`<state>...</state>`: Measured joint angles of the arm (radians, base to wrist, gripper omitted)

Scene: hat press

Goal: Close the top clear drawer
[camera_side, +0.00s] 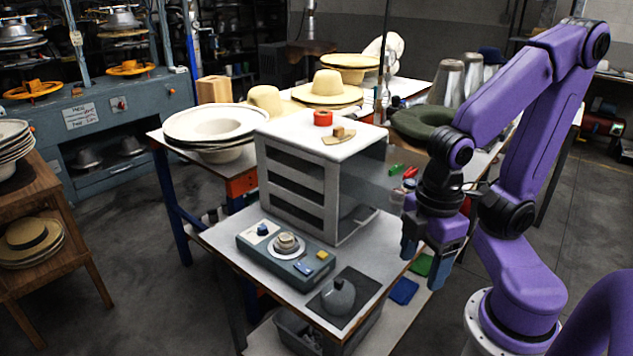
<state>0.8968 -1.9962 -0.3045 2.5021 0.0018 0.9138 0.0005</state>
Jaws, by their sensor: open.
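A white cabinet (262,165) stands on the work table, with several dark slots in its left face. Its right side looks see-through. A clear drawer (376,192) seems to jut from the upper right of the cabinet toward my arm, but its edges are faint. My gripper (424,266) points down to the right of the cabinet, in front of and below the drawer's outer end. Its fingers are apart with nothing visible between them. I cannot tell whether it touches the drawer.
A control box (285,252) and a dark rounded object (338,297) sit at the table front. Hats (327,88) fill the table behind. Green and red small items show near the drawer.

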